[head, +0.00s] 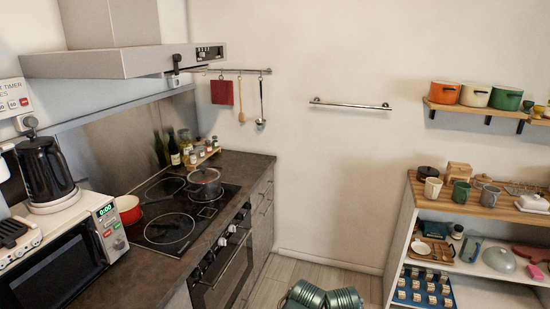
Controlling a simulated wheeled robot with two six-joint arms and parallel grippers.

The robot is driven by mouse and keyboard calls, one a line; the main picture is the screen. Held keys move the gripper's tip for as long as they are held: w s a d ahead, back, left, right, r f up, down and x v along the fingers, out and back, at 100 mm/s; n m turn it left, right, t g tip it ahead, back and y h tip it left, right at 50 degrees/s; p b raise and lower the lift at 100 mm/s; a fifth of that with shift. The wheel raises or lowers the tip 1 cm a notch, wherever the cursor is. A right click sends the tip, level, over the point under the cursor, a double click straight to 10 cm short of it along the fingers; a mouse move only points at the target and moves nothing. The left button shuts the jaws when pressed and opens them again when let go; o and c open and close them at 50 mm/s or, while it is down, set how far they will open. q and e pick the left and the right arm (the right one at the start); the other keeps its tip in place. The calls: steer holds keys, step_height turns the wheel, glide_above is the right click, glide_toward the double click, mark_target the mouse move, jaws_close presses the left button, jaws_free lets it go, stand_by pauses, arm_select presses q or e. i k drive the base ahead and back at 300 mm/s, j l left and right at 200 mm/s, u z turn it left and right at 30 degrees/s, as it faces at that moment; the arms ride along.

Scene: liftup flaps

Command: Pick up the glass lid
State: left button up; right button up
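Neither my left gripper nor my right gripper is in view.
A red pot (128,209) stands left of the cooktop (168,232), near the microwave (60,265). Bottles (173,147) and jars stand behind. The range hood (110,60) hangs above. A shelf unit (398,235) with dishes stands at right.

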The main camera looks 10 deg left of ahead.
mark_target(209, 175)
steer(key=i+l+u, duration=0.1)
steer(key=i+u, duration=0.25)
steer(key=i+l+u, duration=0.15)
steer(key=i+u, duration=0.2)
steer(key=i+l+u, duration=0.8)
steer(key=l+u, duration=0.2)
steer(key=i+l+u, duration=0.15)
steer(key=l+u, duration=0.2)
steer(key=l, duration=0.15)
steer(key=i+l+u, duration=0.15)
steer(key=l+u, duration=0.15)
steer(key=l, duration=0.2)
steer(key=l+u, duration=0.35)
steer(key=l, duration=0.15)
